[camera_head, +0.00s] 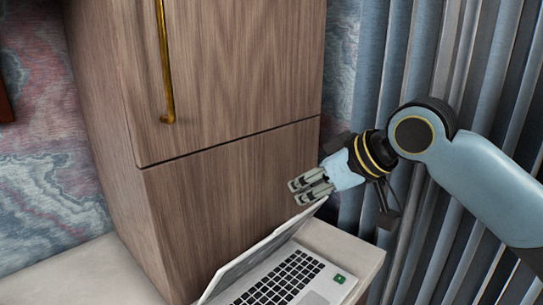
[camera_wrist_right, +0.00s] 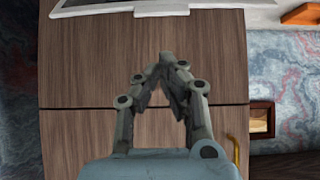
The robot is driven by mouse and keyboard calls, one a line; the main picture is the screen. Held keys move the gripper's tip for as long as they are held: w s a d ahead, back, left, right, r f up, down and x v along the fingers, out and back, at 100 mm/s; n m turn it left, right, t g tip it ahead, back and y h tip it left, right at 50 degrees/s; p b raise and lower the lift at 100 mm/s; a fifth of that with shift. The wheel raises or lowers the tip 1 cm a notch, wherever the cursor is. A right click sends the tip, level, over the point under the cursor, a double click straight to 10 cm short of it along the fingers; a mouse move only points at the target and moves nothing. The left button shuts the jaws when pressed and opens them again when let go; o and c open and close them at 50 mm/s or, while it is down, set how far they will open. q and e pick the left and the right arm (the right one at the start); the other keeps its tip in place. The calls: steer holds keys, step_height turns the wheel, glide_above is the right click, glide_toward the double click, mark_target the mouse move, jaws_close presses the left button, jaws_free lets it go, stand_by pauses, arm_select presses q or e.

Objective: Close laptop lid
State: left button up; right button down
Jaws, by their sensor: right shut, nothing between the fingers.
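The laptop (camera_head: 280,280) sits at the bottom of the head view, with its dark keyboard showing and its lid (camera_head: 262,247) raised at the back. Its near part is cut off by the frame edge. In the right wrist view part of the laptop (camera_wrist_right: 150,12) shows along the top edge. My right gripper (camera_head: 300,191) is above the upper right end of the lid, shut and empty. Its fingertips also show in the right wrist view (camera_wrist_right: 166,62), apart from the laptop there. Whether it touches the lid is hard to tell. My left gripper is not in view.
A tall wooden cabinet (camera_head: 230,80) with a brass handle (camera_head: 163,60) stands right behind the laptop. The pale desk top (camera_head: 345,250) has a little free room to the right. Grey-blue curtains (camera_head: 390,60) hang at the right.

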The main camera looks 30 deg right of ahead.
steer(key=p+x, duration=0.2)
steer(key=x, duration=0.5)
steer(key=shift+s+f, duration=0.15)
steer(key=shift+f, duration=0.1)
steer(key=shift+s+d+f, duration=0.15)
steer(key=shift+s+f, duration=0.05)
steer(key=shift+s, duration=0.2)
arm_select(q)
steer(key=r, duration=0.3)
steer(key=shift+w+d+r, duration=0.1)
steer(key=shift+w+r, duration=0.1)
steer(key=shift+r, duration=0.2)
arm_select(e)
steer(key=shift+f, duration=0.1)
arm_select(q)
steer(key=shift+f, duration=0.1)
